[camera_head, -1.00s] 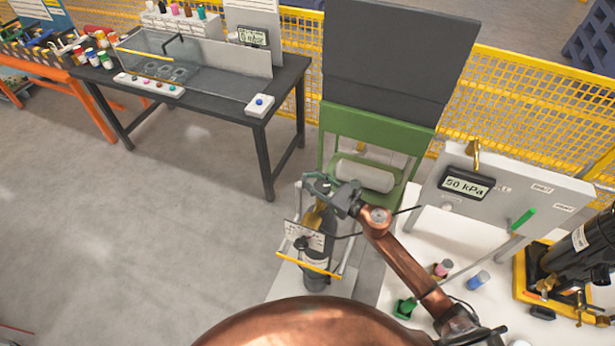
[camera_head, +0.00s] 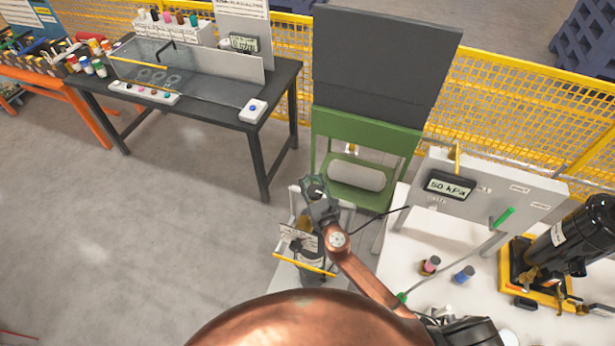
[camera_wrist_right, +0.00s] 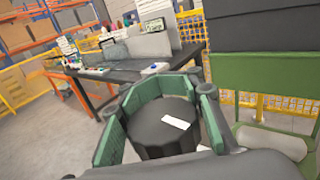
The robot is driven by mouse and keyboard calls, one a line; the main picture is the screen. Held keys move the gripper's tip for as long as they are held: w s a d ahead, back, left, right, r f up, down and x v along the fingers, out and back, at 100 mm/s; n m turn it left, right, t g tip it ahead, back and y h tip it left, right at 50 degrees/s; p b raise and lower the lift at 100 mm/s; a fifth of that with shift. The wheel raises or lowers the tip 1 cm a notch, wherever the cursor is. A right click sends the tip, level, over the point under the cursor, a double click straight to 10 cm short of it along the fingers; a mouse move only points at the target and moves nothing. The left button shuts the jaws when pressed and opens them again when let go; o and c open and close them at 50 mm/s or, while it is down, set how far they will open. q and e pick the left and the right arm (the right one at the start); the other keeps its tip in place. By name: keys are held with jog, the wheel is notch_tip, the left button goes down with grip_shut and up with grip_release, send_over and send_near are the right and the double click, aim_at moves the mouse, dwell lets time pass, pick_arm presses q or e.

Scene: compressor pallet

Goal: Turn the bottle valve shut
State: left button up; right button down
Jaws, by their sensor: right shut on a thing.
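The gas bottle (camera_head: 311,274) stands upright on a small trolley and is largely hidden behind my right arm. Its valve knob (camera_wrist_right: 163,125), dark and round with a white mark on top, shows in the right wrist view. My right gripper (camera_head: 314,186) is above the bottle, and its green-padded fingers (camera_wrist_right: 160,97) close around the sides of the knob. The head view does not show the knob clearly under the gripper. My left gripper is not in view.
A white bench (camera_head: 425,245) with a gauge panel (camera_head: 451,187) stands at the right, close to my arm. A green frame (camera_head: 366,130) stands behind the bottle. A black table (camera_head: 215,125) is at the back left. The floor at the left is clear.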

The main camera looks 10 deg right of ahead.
jog(key=shift+d+h, duration=0.15)
jog(key=shift+h, duration=0.15)
jog(key=c, duration=1.6)
grip_release()
notch_tip(320, 180, up, 10)
